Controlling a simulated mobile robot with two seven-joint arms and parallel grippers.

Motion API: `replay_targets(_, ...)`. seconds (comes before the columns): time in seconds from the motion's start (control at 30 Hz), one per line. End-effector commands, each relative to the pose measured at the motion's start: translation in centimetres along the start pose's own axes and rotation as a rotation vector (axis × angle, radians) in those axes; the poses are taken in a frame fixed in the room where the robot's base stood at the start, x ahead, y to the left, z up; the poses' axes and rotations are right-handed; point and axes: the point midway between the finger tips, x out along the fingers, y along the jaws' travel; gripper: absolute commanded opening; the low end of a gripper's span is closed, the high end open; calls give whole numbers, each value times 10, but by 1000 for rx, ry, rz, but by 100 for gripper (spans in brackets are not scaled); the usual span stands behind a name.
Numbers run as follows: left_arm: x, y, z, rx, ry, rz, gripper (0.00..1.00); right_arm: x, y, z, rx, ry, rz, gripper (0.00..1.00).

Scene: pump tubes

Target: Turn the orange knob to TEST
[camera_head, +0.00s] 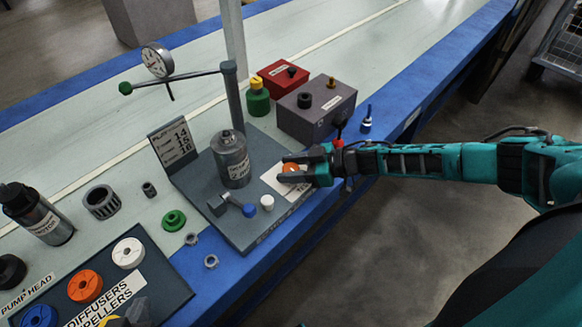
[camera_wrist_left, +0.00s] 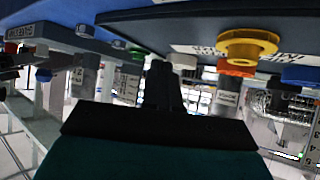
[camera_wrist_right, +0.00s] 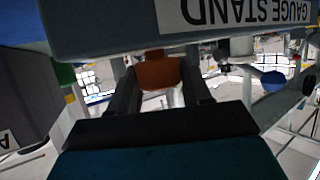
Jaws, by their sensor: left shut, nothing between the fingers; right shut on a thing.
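The orange knob (camera_head: 290,168) sits on a white label plate on the gauge stand (camera_head: 262,228). My right gripper (camera_head: 294,168) reaches in from the right in the head view, with a finger on either side of the knob. In the right wrist view the knob (camera_wrist_right: 158,72) shows between the two fingers, and the gripper is shut on it. The plate's lettering is too small and partly hidden, so I cannot tell which mark the knob points to. My left gripper (camera_wrist_left: 162,75) has its fingers together and empty in the left wrist view, near a dark tray.
A grey cylinder (camera_head: 231,160) and a gauge (camera_head: 157,60) on an arm are by the knob. A purple-grey box (camera_head: 316,112) and a red box (camera_head: 283,78) stand behind. The diffuser tray (camera_head: 165,262) is at lower left.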

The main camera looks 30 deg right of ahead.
Motion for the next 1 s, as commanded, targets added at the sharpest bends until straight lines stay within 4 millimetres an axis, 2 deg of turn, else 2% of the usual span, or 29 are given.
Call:
replay_targets(0.17,3,1,6,1,-8,5,0,1,2,0,-47,2,-101,18)
replay_targets(0.4,4,3,3,3,6,11,0,1,2,0,-81,1,-187,18)
replay_targets(1.0,8,2,0,3,16,10,0,1,0,-1,-93,2,-219,18)
